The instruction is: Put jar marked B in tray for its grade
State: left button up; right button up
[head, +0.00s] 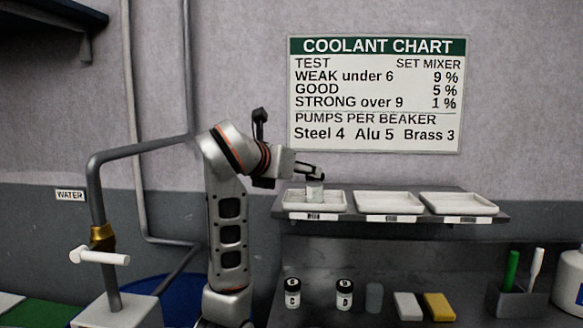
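My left gripper (312,174) reaches in from the left above the left tray (298,205). Its fingers are closed around the top of a small pale jar (315,192), which is upright at the left tray. The fingers hide its lid, and its marking is too small to read. I cannot tell whether its base touches the tray floor. The middle tray (388,208) and right tray (460,208) look empty. The tray labels are unreadable at this size. My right gripper is not in view.
Jars marked C (293,294) and D (344,295) stand on the bench below the shelf (400,222). Beside them are a grey beaker (374,297), a white block (408,306) and a yellow sponge (440,306). A coolant chart (376,95) hangs above.

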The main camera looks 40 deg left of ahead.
pick_arm(q)
jog(key=v, duration=0.3)
jog(key=shift+s+r, duration=0.1)
jog(key=shift+s, duration=0.15)
jog(key=shift+d, duration=0.1)
dwell(0.3)
